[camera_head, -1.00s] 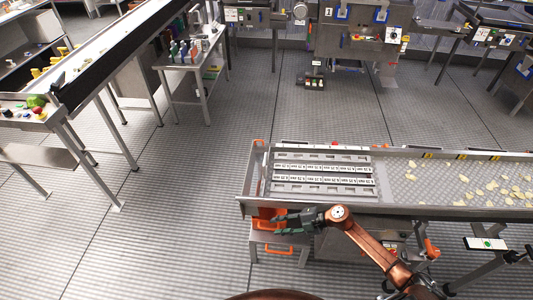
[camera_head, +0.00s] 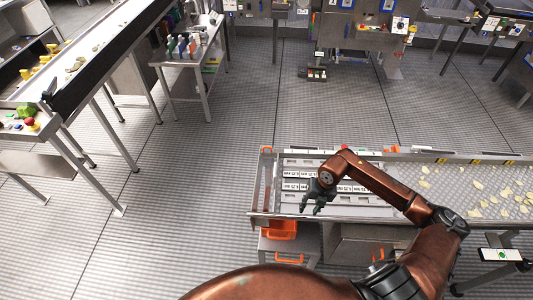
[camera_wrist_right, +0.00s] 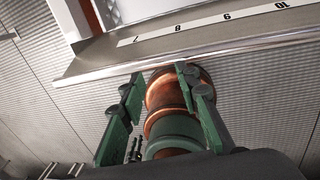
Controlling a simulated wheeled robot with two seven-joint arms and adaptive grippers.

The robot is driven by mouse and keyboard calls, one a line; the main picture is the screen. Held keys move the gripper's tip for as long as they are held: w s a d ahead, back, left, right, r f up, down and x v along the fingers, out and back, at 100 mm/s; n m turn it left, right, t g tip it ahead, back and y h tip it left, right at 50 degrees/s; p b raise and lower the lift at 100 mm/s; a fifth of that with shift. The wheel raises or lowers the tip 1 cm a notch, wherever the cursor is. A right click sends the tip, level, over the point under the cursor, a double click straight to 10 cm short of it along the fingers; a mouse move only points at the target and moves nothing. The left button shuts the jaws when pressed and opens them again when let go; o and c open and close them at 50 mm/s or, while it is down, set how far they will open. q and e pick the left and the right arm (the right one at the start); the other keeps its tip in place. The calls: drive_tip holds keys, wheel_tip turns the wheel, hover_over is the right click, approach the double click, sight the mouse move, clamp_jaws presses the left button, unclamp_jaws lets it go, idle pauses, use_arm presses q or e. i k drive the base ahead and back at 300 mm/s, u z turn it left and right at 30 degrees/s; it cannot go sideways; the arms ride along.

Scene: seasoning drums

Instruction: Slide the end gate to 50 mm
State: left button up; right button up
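The long metal tray conveyor (camera_head: 300,215) lies at the right. At its left end is a narrow crosswise strip (camera_head: 265,180) with orange tips; I cannot tell for certain that it is the end gate. A scale strip (camera_wrist_right: 225,27) with the numbers 7 to 10 shows above my gripper in the right wrist view. My right gripper (camera_head: 311,208) is above the tray's front edge, right of its left end. In the wrist view its two green fingers (camera_wrist_right: 160,82) are apart, with nothing held between them. My left gripper is out of view.
An orange bin (camera_head: 283,229) hangs under the tray's front left corner, above a small stand with an orange handle (camera_head: 290,260). Chips (camera_head: 505,200) lie on the tray's right part. The floor left of the tray is free.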

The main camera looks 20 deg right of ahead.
sight(275, 169)
drive_tip(key=i, duration=0.95)
drive_tip(key=z, duration=0.05)
